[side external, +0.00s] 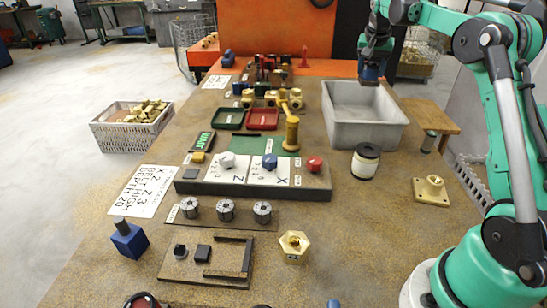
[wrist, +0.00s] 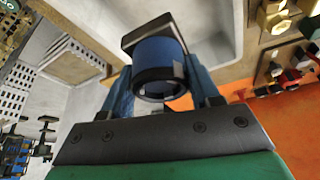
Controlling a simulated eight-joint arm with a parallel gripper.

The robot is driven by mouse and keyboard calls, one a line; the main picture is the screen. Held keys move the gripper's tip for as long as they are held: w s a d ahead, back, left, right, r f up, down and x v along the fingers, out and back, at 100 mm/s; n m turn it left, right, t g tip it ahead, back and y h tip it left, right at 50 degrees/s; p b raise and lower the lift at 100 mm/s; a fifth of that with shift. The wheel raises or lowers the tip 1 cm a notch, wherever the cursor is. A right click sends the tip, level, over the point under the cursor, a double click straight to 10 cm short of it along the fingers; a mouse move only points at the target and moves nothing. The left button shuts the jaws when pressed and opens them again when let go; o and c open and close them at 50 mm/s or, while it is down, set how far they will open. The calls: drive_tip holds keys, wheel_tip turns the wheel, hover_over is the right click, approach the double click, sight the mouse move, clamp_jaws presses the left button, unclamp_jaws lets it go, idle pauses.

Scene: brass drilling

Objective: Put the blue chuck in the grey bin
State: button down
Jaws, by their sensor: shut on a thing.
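The blue chuck (side external: 370,73) is a short blue cylinder with a dark square plate at one end. My gripper (side external: 371,66) is shut on it and holds it above the far part of the grey bin (side external: 368,137), clear of its floor. In the wrist view the chuck (wrist: 157,62) sits between the two fingers of my gripper (wrist: 163,85), its round open end toward the camera. The grey bin's inside (wrist: 207,28) shows behind it. The visible bin floor looks empty.
A white-and-black roll (side external: 366,161) and a brass flange (side external: 432,190) stand in front of the bin. Left of it are a brass handle (side external: 291,132) and red and green trays (side external: 262,119). A blue block (side external: 129,240) stands at the front left.

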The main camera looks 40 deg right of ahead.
sight(366, 86)
wheel_tip(366, 86, down, 14)
drive_tip(key=shift+f, duration=0.2)
idle(0.4)
drive_tip(key=shift+c, duration=1)
unclamp_jaws()
drive_tip(key=shift+f, duration=0.15)
drive_tip(key=v, duration=1.2)
drive_tip(key=shift+a+r, duration=0.15)
drive_tip(key=shift+r, duration=0.05)
drive_tip(key=s+a+r+n+t+y, duration=0.1)
drive_tip(key=s+a+r+n+t, duration=0.2)
drive_tip(key=a, duration=0.7)
drive_tip(key=s+a+n+t+y, duration=0.15)
drive_tip(key=a+n, duration=0.35)
drive_tip(key=a, duration=0.5)
drive_tip(key=s+a+f+n+y, duration=0.1)
drive_tip(key=s+a+f+n, duration=0.2)
drive_tip(key=s+a, duration=0.3)
drive_tip(key=shift+s+a+n+t, duration=0.2)
drive_tip(key=shift+a+n+t, duration=0.15)
drive_tip(key=shift+a+n, duration=0.4)
